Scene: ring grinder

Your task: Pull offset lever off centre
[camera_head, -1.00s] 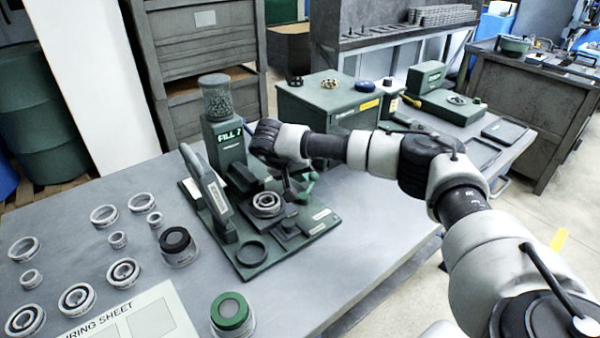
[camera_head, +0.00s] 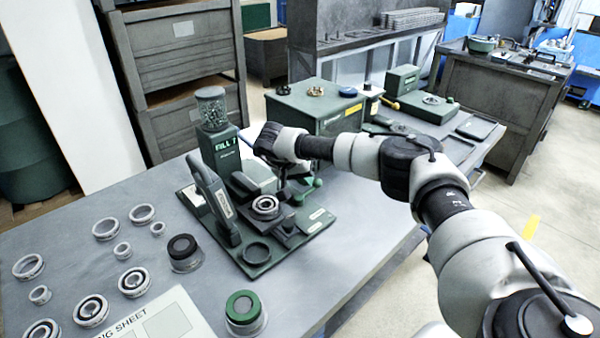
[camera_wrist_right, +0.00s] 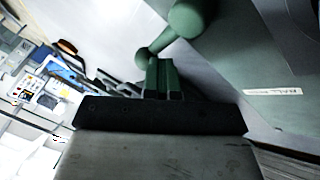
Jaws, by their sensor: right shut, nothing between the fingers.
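The green ring-grinder fixture (camera_head: 258,258) stands on the grey table, with a bearing ring (camera_head: 265,206) seated in its middle. A green lever with ball ends (camera_head: 317,183) is at its right side. The lever shows large in the right wrist view (camera_wrist_right: 188,18), just beyond my fingertips. My right gripper (camera_wrist_right: 162,62) is shut and empty, its two fingers side by side close to the lever's smaller ball. I cannot tell whether they touch. In the head view my right wrist hangs over the fixture and partly hides it. My left gripper is out of view.
A tall grey labelled handle (camera_head: 213,190) and a bead-filled jar (camera_head: 211,108) rise from the fixture. Loose rings (camera_head: 134,281), a black-topped cup (camera_head: 183,252), a green-topped cup (camera_head: 244,311) and a sheet (camera_head: 160,318) lie left and in front. A green box (camera_head: 320,108) stands behind.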

